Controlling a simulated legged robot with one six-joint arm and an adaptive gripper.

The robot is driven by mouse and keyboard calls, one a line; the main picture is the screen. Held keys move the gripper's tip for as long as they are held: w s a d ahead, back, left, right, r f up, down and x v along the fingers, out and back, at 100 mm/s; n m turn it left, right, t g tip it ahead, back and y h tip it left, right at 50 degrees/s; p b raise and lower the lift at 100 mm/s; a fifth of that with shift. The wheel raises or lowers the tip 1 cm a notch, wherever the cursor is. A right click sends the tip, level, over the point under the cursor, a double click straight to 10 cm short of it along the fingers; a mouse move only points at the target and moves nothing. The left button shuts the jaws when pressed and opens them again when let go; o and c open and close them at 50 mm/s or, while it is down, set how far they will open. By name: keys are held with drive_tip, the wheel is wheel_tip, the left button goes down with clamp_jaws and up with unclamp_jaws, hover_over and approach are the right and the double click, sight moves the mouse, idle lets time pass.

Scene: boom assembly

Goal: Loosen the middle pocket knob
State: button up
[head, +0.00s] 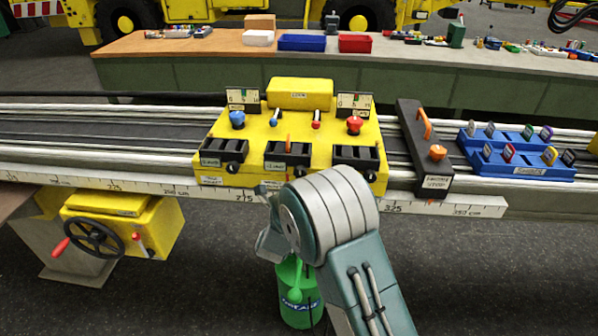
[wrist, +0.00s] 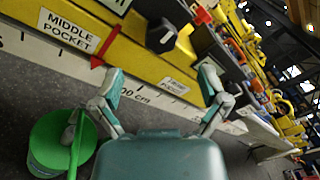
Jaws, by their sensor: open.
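A white scale (head: 225,193) runs along the rail front, with a red pointer (wrist: 97,61) by the label. A green bucket (head: 300,309) stands on the floor below. A black stop block (head: 424,150) and blue rack (head: 515,165) are to the right.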

sight(298, 175)
drive_tip(key=w, duration=0.5)
drive_tip(key=w+d, duration=0.1)
drive_tip(key=w, duration=0.1)
drive_tip(key=shift+w, duration=0.4)
drive_tip(key=c, duration=1.1)
